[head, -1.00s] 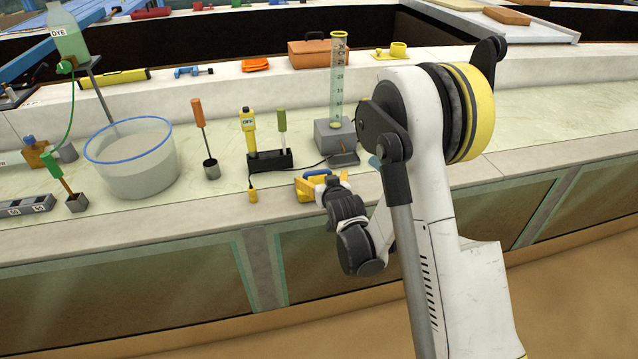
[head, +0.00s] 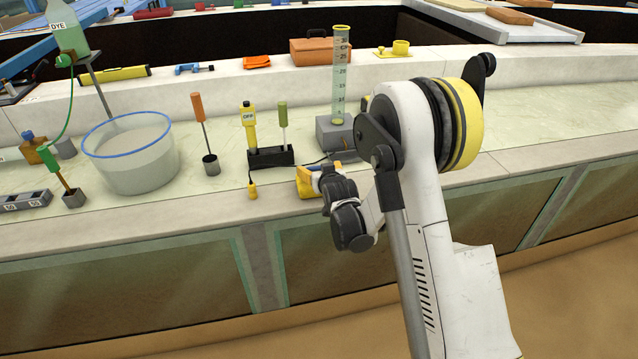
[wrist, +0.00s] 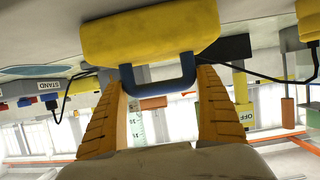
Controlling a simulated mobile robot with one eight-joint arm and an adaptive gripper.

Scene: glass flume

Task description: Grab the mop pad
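The mop pad appears to be the yellow block (wrist: 150,32) with a blue handle (wrist: 160,88) in the wrist view. In the head view it is the small yellow block (head: 305,184) on the front ledge, partly hidden behind my gripper. My gripper (head: 328,172) is beside it at its right. In the wrist view the two orange-yellow fingers of my gripper (wrist: 162,80) stand apart, one on each side of the blue handle. They look open; a gap shows around the handle, and contact cannot be told.
A black holder (head: 270,158) with yellow and green-handled tools stands just behind the pad. A grey block (head: 335,135) with a tall measuring cylinder (head: 341,80) is behind my gripper. A clear basin (head: 135,165) stands at left. The ledge to the right is clear.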

